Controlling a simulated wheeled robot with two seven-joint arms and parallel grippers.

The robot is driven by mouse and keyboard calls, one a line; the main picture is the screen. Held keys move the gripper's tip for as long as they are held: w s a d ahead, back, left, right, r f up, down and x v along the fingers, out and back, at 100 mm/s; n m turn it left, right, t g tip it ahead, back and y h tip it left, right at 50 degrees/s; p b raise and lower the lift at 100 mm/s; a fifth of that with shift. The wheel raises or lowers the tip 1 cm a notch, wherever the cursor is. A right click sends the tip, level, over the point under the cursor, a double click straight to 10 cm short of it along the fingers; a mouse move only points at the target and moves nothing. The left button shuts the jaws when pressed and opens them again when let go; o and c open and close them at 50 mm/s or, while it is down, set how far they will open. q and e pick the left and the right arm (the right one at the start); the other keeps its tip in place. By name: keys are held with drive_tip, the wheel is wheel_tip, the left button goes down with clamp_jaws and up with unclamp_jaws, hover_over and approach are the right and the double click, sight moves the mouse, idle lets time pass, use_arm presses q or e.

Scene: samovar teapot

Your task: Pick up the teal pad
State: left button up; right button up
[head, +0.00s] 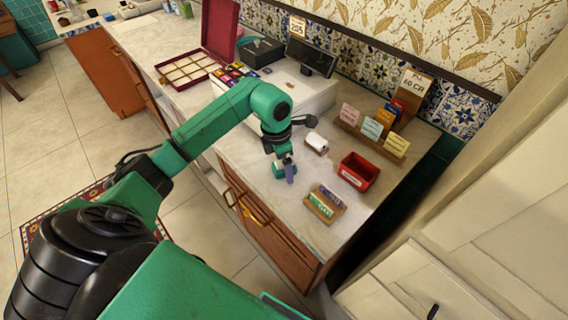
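A pale teal pad (372,128) stands in a wooden rack (350,129) on the right part of the counter, between a pink pad (349,114) and a yellow pad (396,144). My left gripper (285,172) points down low over the counter, near its front edge, to the left of and nearer than the rack and apart from the teal pad. A slate-blue piece shows at its tip; I cannot tell whether it is a finger or a held thing, nor whether the jaws are open. My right gripper is not in view.
A red bin (358,172), a small white item (317,143) and a wooden tray (311,205) with purple and green packets stand near the gripper. Orange and dark boxes (386,118) stand behind the pads. A sectioned box (187,70) lies farther left.

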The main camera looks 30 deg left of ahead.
use_arm(q)
drive_tip(key=shift+w, duration=0.1)
drive_tip(key=c, duration=0.4)
clamp_jaws()
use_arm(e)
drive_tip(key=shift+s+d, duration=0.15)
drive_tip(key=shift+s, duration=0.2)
use_arm(q)
wheel_tip(320, 180, up, 10)
drive_tip(key=shift+f+b, duration=0.1)
drive_tip(key=shift+b, duration=0.75)
wheel_tip(320, 180, up, 10)
drive_tip(key=p, duration=0.2)
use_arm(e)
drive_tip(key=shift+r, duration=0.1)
